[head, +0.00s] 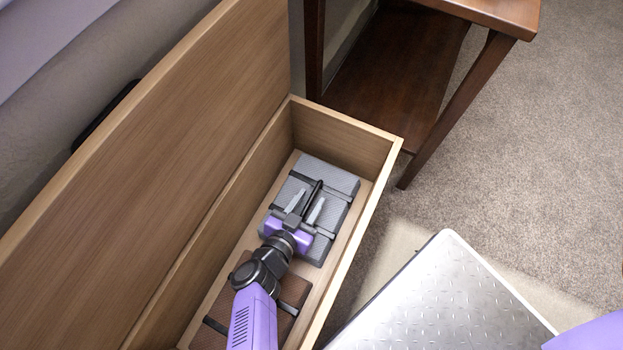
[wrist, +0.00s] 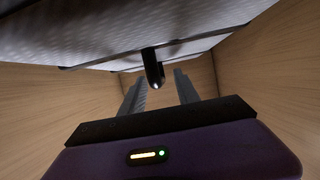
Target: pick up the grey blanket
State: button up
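The grey blanket (head: 340,181) is a folded, strapped bundle with dark bands and a black handle (head: 311,200) on top. It lies inside the wooden chest, towards its far end. My gripper (head: 308,204) is over the blanket, its two grey fingers spread apart, one on each side of the handle in the head view. In the wrist view, the fingers (wrist: 160,88) are apart with nothing clamped between them. The blanket's grey weave (wrist: 110,28) fills the top there, and the rounded handle (wrist: 153,68) shows between the fingers. Whether they touch it is unclear.
The open chest (head: 343,137) has walls close around my gripper and a tall raised lid (head: 170,130) on the left. A brown strapped bundle (head: 291,290) lies nearer, partly under my arm. A dark wooden table (head: 415,75) and a metal-plate-topped object (head: 440,300) stand outside.

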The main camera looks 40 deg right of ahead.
grip_shut()
dwell(1.4)
